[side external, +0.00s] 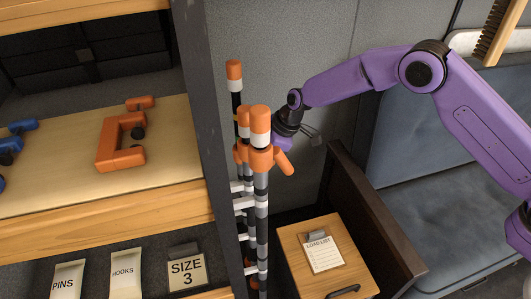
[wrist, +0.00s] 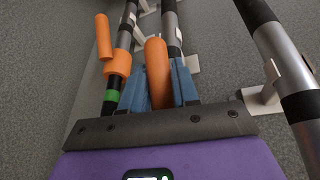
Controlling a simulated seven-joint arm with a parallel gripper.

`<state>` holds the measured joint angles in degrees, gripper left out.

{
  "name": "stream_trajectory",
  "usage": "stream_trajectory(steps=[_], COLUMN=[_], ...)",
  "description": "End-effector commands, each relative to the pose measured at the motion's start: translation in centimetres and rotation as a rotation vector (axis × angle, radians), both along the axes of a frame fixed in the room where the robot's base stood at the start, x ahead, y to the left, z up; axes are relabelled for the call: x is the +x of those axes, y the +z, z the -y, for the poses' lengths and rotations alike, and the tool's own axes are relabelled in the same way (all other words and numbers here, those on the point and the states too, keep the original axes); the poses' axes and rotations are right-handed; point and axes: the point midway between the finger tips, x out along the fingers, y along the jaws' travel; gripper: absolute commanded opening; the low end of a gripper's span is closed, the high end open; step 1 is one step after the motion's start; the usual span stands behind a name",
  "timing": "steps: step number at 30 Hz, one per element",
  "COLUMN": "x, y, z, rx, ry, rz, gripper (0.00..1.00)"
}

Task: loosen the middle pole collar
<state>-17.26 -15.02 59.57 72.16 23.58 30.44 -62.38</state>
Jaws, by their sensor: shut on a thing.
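Three upright banded poles with orange tops stand in a row in the side view: the rear pole (side external: 235,72), the middle pole (side external: 243,130) and the front pole (side external: 260,138). The front collar (side external: 261,160) has an orange lever sticking out to the right. Part of another orange collar (side external: 240,154) shows behind it. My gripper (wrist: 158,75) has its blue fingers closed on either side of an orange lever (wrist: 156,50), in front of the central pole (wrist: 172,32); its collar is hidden. In the side view my fingertips are hidden behind the front pole.
In the wrist view, a neighbouring orange collar (wrist: 118,63) with its lever (wrist: 103,36) is close on the left; a silver pole (wrist: 282,45) is on the right. White brackets (side external: 244,203) hold the poles. A shelf post (side external: 205,110) stands beside them. A small cabinet (side external: 300,240) is below.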

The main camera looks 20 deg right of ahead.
Motion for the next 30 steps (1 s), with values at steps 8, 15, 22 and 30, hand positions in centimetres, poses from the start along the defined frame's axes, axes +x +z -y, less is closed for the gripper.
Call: stream_trajectory(steps=[8, 15, 22, 30], x=[-1.0, -1.7, -2.2, -2.6], y=[0.1, 0.0, 0.1, 0.1], z=[-0.2, -0.5, -0.8, -1.0], rx=[-0.001, -0.001, -0.001, 0.000], ry=[-0.184, -0.347, -0.475, -0.571], rz=[0.001, 0.001, 0.002, 0.000], gripper=[0.00, 0.00, 0.00, 0.00])
